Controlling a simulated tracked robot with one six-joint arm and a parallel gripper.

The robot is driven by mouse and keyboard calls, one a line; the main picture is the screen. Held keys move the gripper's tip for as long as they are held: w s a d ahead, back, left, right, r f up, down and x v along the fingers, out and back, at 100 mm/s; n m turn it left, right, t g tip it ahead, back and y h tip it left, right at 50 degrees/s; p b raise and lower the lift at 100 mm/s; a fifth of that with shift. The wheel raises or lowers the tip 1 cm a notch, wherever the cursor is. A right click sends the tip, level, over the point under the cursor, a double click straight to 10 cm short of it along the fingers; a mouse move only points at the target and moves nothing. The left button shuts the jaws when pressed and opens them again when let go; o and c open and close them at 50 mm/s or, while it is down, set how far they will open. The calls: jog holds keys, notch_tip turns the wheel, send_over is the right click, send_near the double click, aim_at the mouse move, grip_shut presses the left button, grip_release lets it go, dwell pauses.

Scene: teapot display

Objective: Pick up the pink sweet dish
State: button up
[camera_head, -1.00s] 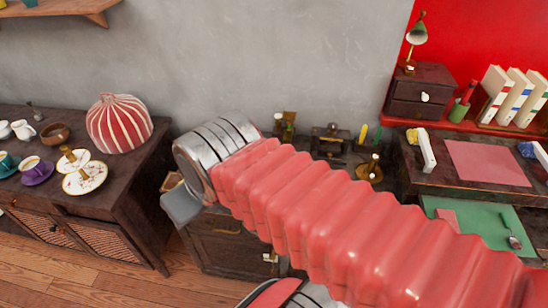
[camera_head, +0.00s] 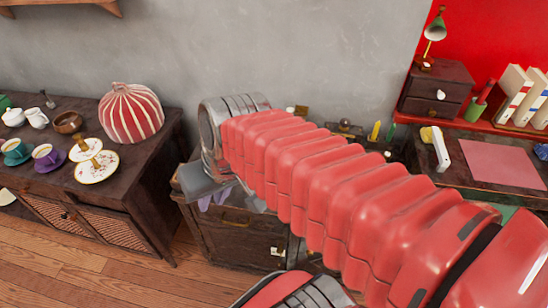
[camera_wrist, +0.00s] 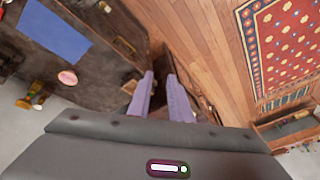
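A small round pink thing with a pale middle (camera_wrist: 67,77) lies on a dark surface at the left of the wrist view. It may be the pink sweet dish, but it is too small to be sure. I cannot make out a pink dish in the head view, where my arm covers much of the middle. My gripper (camera_wrist: 160,76) has two lavender fingers with a gap between them and nothing visible in it. It is apart from the pink thing, to its right in the wrist view. Its fingers (camera_head: 216,198) show partly below my wrist in the head view.
A dark sideboard (camera_head: 60,196) at left holds cups, a tiered plate stand (camera_head: 97,168) and a striped red-and-white dome (camera_head: 130,113). A dark cabinet (camera_head: 232,240) stands below my wrist. A blue sheet (camera_wrist: 55,32) and a patterned rug (camera_wrist: 283,45) show in the wrist view.

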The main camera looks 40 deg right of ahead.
jog(key=w+d+f+m+t+y, duration=0.4)
jog(key=w+d+f+m+y, duration=0.3)
jog(key=w+d+f+m, duration=0.7)
jog(key=s+d+f+m+t+h, duration=0.1)
jog(key=d+f+m+t+h, duration=0.1)
jog(key=d+f+m, duration=0.2)
jog(key=s+d+f+m+t+h, duration=0.2)
jog(key=d+f+m, duration=0.3)
jog(key=d, duration=0.6)
jog(key=s+d+f+m+t+h, duration=0.2)
jog(key=d+f+m+h, duration=0.1)
jog(key=d, duration=0.4)
jog(key=shift+s+d+f+m, duration=0.15)
jog(key=shift+f+m, duration=0.55)
jog(key=shift+f, duration=0.1)
jog(key=shift+x, duration=4.2)
jog(key=shift+d, duration=0.1)
